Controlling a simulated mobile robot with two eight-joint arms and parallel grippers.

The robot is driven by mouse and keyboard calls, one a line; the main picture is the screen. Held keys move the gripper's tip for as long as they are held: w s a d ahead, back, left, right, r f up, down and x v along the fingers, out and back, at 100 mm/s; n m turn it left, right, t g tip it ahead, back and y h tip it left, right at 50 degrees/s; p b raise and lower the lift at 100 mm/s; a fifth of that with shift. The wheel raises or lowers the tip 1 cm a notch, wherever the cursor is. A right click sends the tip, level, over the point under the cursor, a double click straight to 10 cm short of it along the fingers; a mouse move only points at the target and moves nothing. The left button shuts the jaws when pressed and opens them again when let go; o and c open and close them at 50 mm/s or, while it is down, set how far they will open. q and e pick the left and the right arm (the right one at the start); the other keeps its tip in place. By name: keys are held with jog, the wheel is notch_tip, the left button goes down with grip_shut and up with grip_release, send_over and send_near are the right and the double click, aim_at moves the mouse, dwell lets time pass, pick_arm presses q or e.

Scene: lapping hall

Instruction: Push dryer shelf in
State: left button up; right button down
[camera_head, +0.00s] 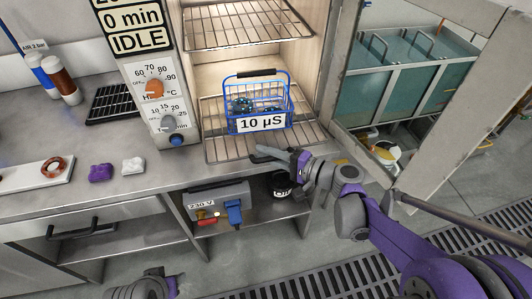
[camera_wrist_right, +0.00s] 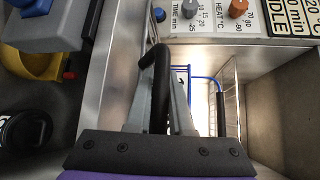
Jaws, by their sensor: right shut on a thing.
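The dryer's lower wire shelf (camera_head: 220,150) shows in the head view, reaching to the front of the lit chamber. A blue wire basket (camera_head: 287,104) labelled 10 µS stands upright on it, with dark blue items inside. My right gripper (camera_head: 275,157) is at the shelf's front edge, shut on a black handle, seemingly the shelf's. In the right wrist view the black handle (camera_wrist_right: 158,85) lies between my fingers, and part of the blue basket (camera_wrist_right: 203,80) shows beyond. Only a grey and purple part of my left arm shows at the bottom left; its fingers are out of view.
The dryer door (camera_head: 435,120) stands open on the right. An upper wire shelf (camera_head: 245,25) is above the basket. The control panel (camera_head: 155,90) is left of the chamber. Below are a 230 V box (camera_head: 217,205) and a black jar (camera_head: 281,185).

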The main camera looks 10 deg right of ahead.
aim_at(240, 96)
jog(key=shift+w, duration=0.1)
dwell(0.8)
jog(key=w, duration=1.5)
jog(key=w+p, duration=0.1)
jog(key=w, duration=0.7)
jog(key=shift+w+a, duration=0.25)
jog(key=shift+a, duration=0.15)
jog(key=shift+w+r, duration=0.1)
jog(key=shift+w, duration=0.25)
jog(key=c, duration=0.8)
grip_release()
jog(key=shift+p+v, duration=0.3)
jog(key=shift+v, duration=3.45)
